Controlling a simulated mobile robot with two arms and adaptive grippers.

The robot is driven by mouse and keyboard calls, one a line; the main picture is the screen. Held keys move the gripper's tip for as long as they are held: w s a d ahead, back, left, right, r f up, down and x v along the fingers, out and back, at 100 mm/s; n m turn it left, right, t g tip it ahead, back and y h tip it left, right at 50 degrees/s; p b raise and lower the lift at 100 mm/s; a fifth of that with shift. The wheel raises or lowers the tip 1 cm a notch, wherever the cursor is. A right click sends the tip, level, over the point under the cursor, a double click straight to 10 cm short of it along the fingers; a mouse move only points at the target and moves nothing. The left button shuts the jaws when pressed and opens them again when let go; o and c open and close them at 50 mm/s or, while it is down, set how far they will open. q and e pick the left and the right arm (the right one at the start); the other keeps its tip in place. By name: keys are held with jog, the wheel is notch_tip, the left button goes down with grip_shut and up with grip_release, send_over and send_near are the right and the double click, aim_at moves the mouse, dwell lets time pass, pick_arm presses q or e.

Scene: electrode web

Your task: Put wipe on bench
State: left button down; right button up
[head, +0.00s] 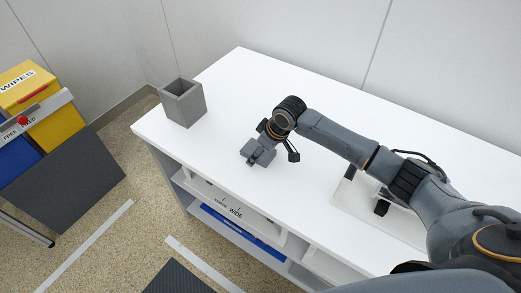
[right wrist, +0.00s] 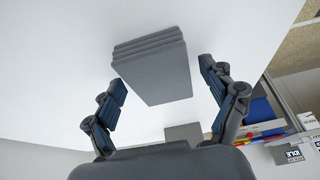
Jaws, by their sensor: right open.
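The wipe looks like a grey folded pad with layered edges (right wrist: 153,70); it also shows in the head view (head: 257,151). It is over the white bench top (head: 230,85), and I cannot tell if it lies flat on it. My right gripper (right wrist: 162,80) is open, with one finger on each side of the wipe and a visible gap to each. In the head view my right gripper (head: 271,154) is low over the bench, near its front edge, and partly hides the wipe. My left gripper is not in view.
A grey open-topped box (head: 184,106) stands at the bench's left end. A pale plate with black parts (head: 381,207) lies under my right arm. Shelves (head: 235,212) are below the bench top. A yellow WIPES bin (head: 28,85) is at far left. The back of the bench is clear.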

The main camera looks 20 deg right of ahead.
jog(key=v, duration=1.2)
jog(key=shift+r, duration=0.15)
